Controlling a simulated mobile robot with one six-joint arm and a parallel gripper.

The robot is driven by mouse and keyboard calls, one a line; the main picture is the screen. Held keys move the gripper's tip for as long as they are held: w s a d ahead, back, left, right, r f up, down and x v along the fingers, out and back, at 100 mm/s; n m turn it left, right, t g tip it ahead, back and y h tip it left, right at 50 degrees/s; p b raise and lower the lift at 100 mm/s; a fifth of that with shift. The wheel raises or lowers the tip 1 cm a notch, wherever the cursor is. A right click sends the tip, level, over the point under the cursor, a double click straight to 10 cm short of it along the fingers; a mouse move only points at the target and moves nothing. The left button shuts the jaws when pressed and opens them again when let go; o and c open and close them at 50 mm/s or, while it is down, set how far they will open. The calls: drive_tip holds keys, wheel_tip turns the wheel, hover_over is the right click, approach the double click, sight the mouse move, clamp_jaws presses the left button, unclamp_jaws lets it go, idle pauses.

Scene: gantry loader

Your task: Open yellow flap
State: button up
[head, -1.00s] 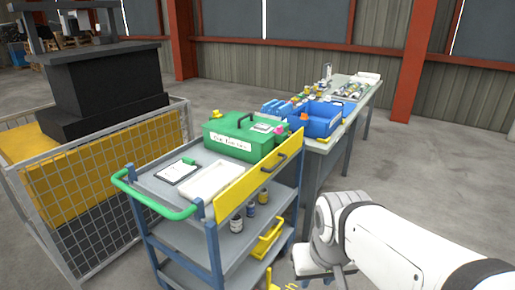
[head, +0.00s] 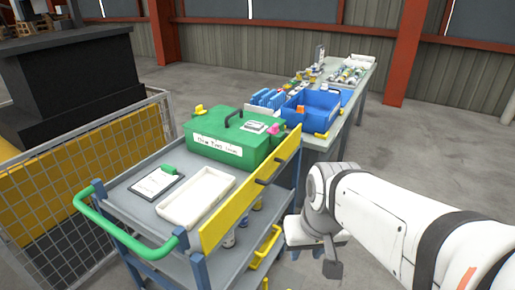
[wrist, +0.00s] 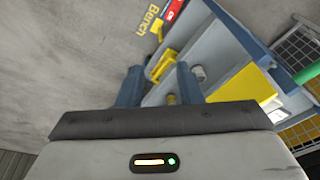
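The yellow flap (head: 228,217) is a long flat panel with a dark handle (head: 265,182), standing upright along the right side of the blue-grey cart (head: 140,190). In the wrist view, a yellow panel (wrist: 243,85) that looks like the flap shows right of my gripper, partly cut off by my wrist housing. My gripper (wrist: 157,78) has its two fingers apart, with nothing between them. In the head view my arm's end is right of the cart, apart from the flap; the fingers are hard to make out there.
The cart top holds a green case (head: 235,150), a white tray (head: 180,203) and a clipboard (head: 156,183). A yellow bin (head: 267,247) is on a lower shelf. A workbench with a blue bin (head: 312,110) stands behind. A mesh fence (head: 95,185) is left. Floor at right is clear.

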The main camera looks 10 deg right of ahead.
drive_tip(key=w+a+f+m+g+y+b, duration=0.15)
drive_tip(key=w+f+y+b, duration=0.25)
drive_tip(key=w, duration=0.4)
drive_tip(key=m+t+y+b, duration=0.6)
drive_tip(key=t+y+b, duration=0.2)
drive_tip(key=b, duration=0.1)
approach(277, 170)
drive_tip(key=w+a+f, duration=0.2)
drive_tip(key=x, duration=0.7)
drive_tip(key=shift+s+a+r, duration=0.1)
drive_tip(key=shift+a+r, duration=0.1)
drive_tip(key=shift+r, duration=0.05)
drive_tip(key=shift+c, duration=0.5)
clamp_jaws()
drive_tip(key=shift+n, duration=0.25)
